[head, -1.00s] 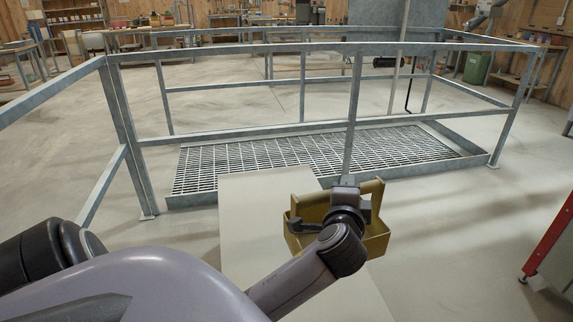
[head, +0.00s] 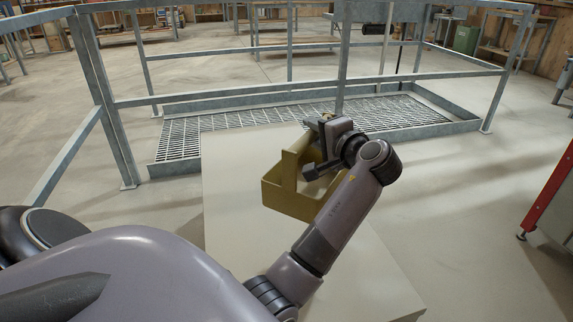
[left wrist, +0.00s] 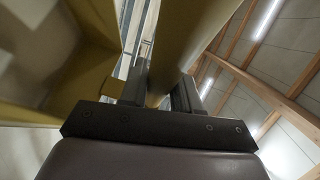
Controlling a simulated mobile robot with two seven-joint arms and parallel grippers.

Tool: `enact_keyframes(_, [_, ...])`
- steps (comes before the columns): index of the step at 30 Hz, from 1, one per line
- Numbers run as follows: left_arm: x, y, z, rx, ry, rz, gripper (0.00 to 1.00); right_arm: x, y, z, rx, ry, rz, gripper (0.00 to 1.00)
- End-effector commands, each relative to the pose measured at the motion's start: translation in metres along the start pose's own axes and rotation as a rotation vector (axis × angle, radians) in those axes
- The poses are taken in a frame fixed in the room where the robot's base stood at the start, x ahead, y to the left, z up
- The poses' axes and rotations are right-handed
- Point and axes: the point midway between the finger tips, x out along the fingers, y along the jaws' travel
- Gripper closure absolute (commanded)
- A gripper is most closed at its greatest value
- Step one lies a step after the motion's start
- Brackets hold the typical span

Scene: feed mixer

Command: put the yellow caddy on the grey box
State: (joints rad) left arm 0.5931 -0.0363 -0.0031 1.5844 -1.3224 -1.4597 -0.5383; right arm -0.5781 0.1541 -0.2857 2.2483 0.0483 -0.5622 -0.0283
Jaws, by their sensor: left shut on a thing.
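The yellow caddy (head: 290,200) is an open tray with a raised handle, in the middle of the head view. My left gripper (head: 325,130) is shut on its handle, at the handle's upper right end. The caddy appears in front of the top of the grey box (head: 240,240), a pale block below it. I cannot tell whether the caddy's bottom touches the box. In the left wrist view the handle runs between the two fingers (left wrist: 162,90), and the caddy's wall (left wrist: 50,75) fills the left side. My right gripper is not in view.
A metal railing (head: 200,98) surrounds a grated platform (head: 180,140) just behind the box. A red-edged frame (head: 547,190) stands at the right. The concrete floor between it and the box is clear. Benches line the far wall.

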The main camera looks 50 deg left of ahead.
Motion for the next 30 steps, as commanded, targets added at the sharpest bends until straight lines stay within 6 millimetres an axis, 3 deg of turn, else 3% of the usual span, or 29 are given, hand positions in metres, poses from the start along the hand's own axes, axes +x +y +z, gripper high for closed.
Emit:
enact_keyframes(12, [0.018,0.108,0.012,0.006,0.001,-0.001,1.0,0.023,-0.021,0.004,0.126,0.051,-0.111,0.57])
enact_keyframes(21, [0.023,0.138,0.015,0.002,0.002,-0.001,1.0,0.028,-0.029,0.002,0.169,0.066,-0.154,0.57])
enact_keyframes(30, [0.031,0.184,0.019,0.002,0.002,-0.002,1.0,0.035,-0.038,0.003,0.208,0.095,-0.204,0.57])
